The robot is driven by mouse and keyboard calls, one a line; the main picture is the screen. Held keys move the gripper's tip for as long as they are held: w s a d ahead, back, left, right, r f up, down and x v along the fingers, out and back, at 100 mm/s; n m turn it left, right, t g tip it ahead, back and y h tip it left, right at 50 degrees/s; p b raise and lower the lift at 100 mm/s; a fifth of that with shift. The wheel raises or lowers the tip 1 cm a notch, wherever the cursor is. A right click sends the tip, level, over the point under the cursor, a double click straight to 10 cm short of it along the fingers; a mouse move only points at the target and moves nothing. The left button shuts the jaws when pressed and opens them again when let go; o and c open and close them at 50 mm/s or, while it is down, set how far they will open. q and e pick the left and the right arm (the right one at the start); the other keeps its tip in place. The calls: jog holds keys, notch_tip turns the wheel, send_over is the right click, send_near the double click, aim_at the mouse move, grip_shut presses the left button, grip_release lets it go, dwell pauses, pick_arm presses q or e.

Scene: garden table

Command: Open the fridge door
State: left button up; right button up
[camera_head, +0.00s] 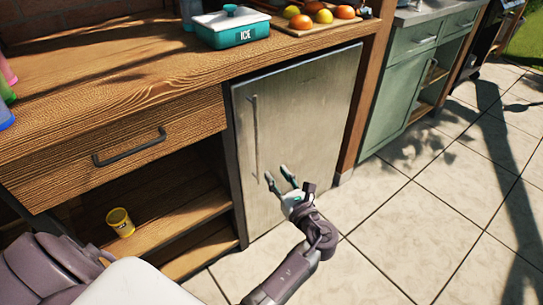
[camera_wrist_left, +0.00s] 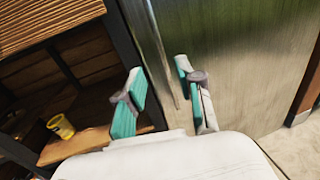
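The fridge (camera_head: 300,120) has a brushed metal door that is shut under the wooden counter. Its vertical bar handle (camera_head: 254,135) is on the left side of the door. My left gripper (camera_head: 276,173) is open and empty, low in front of the door, a little right of the handle's lower end in the head view. In the left wrist view the handle (camera_wrist_left: 166,55) shows between the two spread teal fingers (camera_wrist_left: 160,82), beyond them. I cannot tell how far the fingers are from the handle. My right gripper is not in view.
A wooden drawer with a dark handle (camera_head: 130,148) and an open shelf with a yellow tin (camera_head: 120,222) are left of the fridge. A teal ice box (camera_head: 232,28) and a board of fruit stand on the counter. A green cabinet (camera_head: 402,90) is right. Tiled floor in front is clear.

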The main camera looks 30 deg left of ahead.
aim_at(258, 148)
pick_arm(q)
jog(key=b+x, duration=0.2)
jog(key=x, duration=1.2)
jog(key=shift+s, duration=0.1)
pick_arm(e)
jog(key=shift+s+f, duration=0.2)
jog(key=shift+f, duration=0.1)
pick_arm(q)
grip_shut()
